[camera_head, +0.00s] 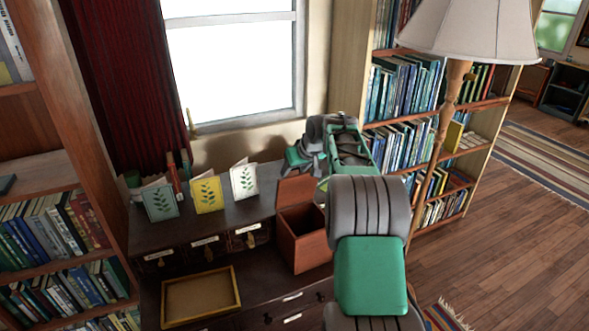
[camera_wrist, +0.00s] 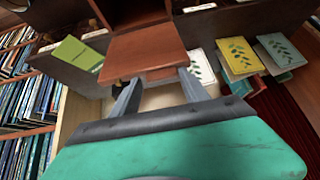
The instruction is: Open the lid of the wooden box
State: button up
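The reddish wooden box (camera_head: 303,250) stands on the dark desk in the head view, its dark inside showing. Its lid (camera_head: 295,190) is raised and stands up at the box's back edge. In the wrist view the lid (camera_wrist: 145,52) lies just ahead of my gripper (camera_wrist: 160,83), and the box (camera_wrist: 130,14) shows at the top edge. My two grey fingers are apart with nothing held between them. Their tips are close to the lid's edge; I cannot tell whether they touch it. In the head view my arm hides the fingertips.
Several leaf-patterned cards (camera_head: 208,195) stand on the desk (camera_head: 160,237) left of the box. An empty wooden tray (camera_head: 200,296) is at the lower left. A floor lamp (camera_head: 470,30) and bookshelf (camera_head: 425,115) stand right of my arm. The window wall is close behind.

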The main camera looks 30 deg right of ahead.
jog(key=o, duration=0.3)
jog(key=shift+d, duration=0.1)
jog(key=shift+o, duration=0.2)
jog(key=b+v, duration=0.1)
jog(key=v, duration=0.7)
jog(key=shift+b, duration=0.35)
jog(key=shift+w, duration=0.1)
